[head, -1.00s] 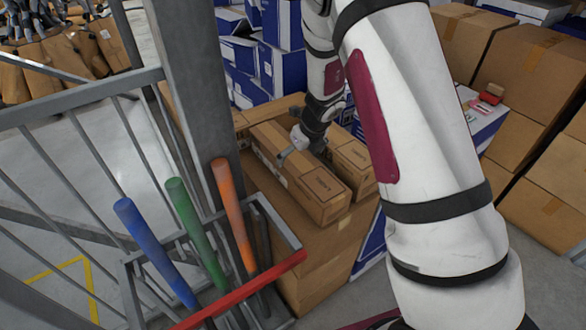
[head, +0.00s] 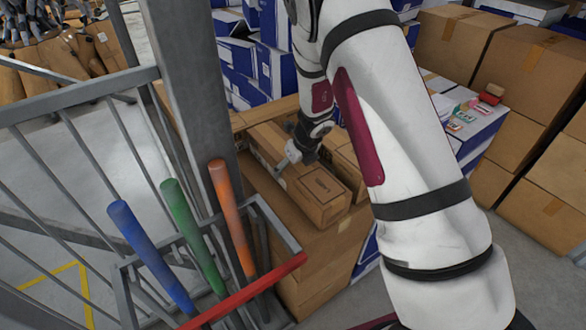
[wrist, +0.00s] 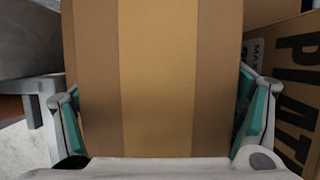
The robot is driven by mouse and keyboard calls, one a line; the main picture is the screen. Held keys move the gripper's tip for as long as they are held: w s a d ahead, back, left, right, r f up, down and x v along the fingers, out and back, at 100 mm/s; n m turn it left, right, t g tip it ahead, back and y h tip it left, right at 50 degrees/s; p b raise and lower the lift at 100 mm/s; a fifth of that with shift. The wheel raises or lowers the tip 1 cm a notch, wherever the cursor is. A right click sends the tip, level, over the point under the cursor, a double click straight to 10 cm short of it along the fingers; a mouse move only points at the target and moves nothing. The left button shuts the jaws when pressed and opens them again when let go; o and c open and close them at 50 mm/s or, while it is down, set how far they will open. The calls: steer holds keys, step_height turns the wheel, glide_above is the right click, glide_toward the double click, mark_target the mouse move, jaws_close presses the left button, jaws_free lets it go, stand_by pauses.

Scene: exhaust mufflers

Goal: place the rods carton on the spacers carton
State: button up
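A long brown carton (head: 312,188) lies on a larger brown box, and its printed label is too small to read in the head view. My gripper (head: 285,162) is at its top, partly hidden by my arm. In the wrist view, a brown carton top (wrist: 158,70) with a lighter tape stripe fills the space between the fingers of my gripper (wrist: 158,115). The fingers are spread along both sides of this carton, very close to it. Contact is not clear. Another brown carton (head: 347,172) sits close behind and to the right. I cannot tell which is rods or spacers.
A carton lettered "PLAT" (wrist: 298,90) is right of the fingers. A grey post (head: 208,80), railing and rack with blue, green and orange tubes (head: 232,220) stand left. Blue-and-white boxes (head: 275,70) are behind; stacked brown boxes (head: 490,45) stand right.

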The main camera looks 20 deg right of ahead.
steer(key=c, duration=0.9)
steer(key=shift+a, duration=0.1)
steer(key=shift+c, duration=0.3)
